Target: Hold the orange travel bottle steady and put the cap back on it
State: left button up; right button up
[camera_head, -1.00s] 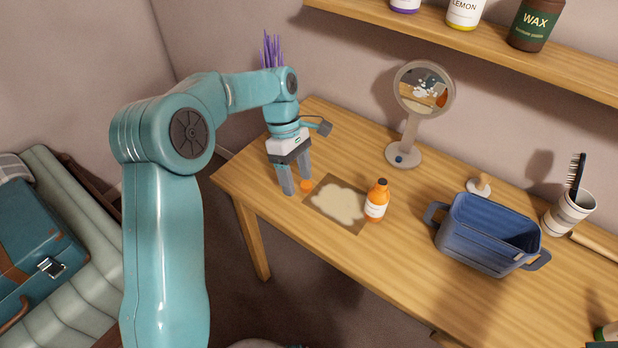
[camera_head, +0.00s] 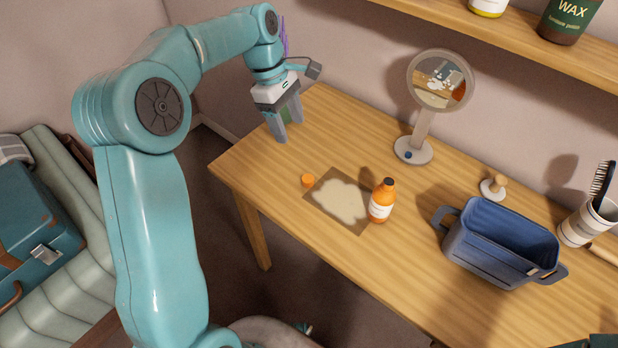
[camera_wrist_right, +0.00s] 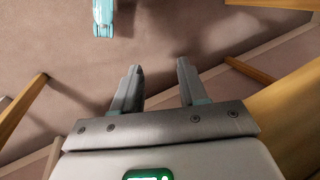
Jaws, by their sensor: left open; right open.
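The orange travel bottle (camera_head: 382,202) with a white label stands upright on the table, at the right edge of a brown mat with a pale patch. Its top looks dark. The orange cap (camera_head: 308,180) lies on the table by the mat's left corner, apart from the bottle. My left gripper (camera_head: 283,137) is open and empty above the table's back left part, behind the cap. My right gripper (camera_wrist_right: 157,75) is open and empty in the right wrist view, with floor beyond its fingers. Neither bottle nor cap shows in that view.
A round mirror (camera_head: 414,150) stands behind the bottle. A shelf (camera_head: 530,46) runs above. The front left tabletop is clear.

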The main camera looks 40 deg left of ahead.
pick_arm(q)
jog(key=b, duration=0.2)
send_over(308, 178)
jog(key=a, duration=0.2)
jog(key=f, duration=0.9)
jog(key=shift+s+f, duration=0.25)
jog(key=shift+f, duration=0.1)
jog(key=shift+d+f, duration=0.1)
jog(key=shift+f, duration=0.4)
jog(key=x, duration=0.5)
jog(key=shift+f, duration=0.1)
jog(key=shift+d, duration=0.1)
jog(key=c, duration=1.1)
